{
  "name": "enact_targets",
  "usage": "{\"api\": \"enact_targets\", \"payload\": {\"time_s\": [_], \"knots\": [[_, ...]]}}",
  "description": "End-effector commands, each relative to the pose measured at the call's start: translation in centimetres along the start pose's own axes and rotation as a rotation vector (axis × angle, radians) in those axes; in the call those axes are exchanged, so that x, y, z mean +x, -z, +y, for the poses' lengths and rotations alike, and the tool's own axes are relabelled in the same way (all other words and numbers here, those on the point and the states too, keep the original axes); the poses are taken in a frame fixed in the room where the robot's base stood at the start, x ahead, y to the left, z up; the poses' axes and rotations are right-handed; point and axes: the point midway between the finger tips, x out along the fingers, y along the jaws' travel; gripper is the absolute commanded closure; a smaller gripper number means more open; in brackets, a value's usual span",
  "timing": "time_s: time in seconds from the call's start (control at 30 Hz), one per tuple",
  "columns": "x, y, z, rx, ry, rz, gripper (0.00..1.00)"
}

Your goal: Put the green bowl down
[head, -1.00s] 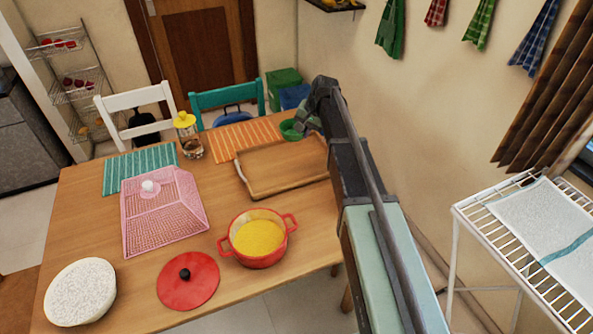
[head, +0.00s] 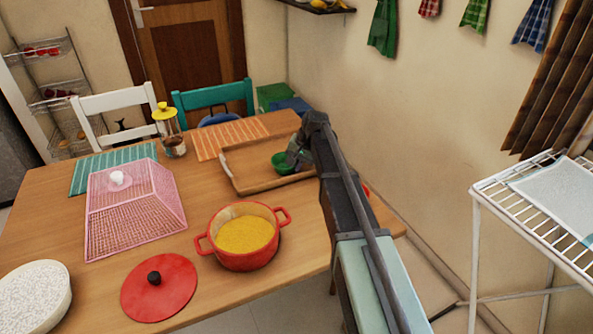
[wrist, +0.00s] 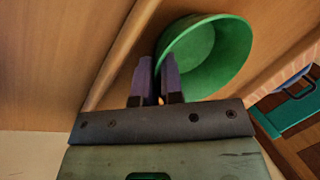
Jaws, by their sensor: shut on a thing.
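The green bowl (head: 281,166) is over the right part of the wooden tray (head: 238,184) in the head view. My gripper (head: 294,158) is at the bowl's right side. In the wrist view the bowl (wrist: 213,58) is large, with its inside showing, and the two fingers of my gripper (wrist: 158,72) pinch its near rim. Wood lies behind it, crossed by a raised edge. I cannot tell whether the bowl's base touches the tray. My arm hides part of the table to the right.
A red pot (head: 246,247) of yellow food stands in front of the tray. Left are a pink mesh cover (head: 135,215) and a red lid (head: 159,287). A glass jar (head: 173,146) and an orange striped mat (head: 230,140) are behind. The tray's left part is clear.

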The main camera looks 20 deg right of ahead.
Motion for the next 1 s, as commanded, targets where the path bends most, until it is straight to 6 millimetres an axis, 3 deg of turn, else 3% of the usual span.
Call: {"api": "enact_targets", "payload": {"time_s": [0.2,0.23,0.4,0.67,0.87,1.0], "knots": [[0.3,0.0,0.1,0.0,0.0,0.0,1.0],[0.2,0.0,0.1,0.0,0.0,0.0,0.89],[0.1,0.0,0.1,0.0,0.0,0.0,0.67],[-0.1,0.0,0.0,0.0,0.0,0.0,0.67],[-3.2,0.0,-0.3,0.0,0.0,0.0,0.67],[-7.1,0.0,-0.5,0.002,0.0,0.0,0.67]]}}
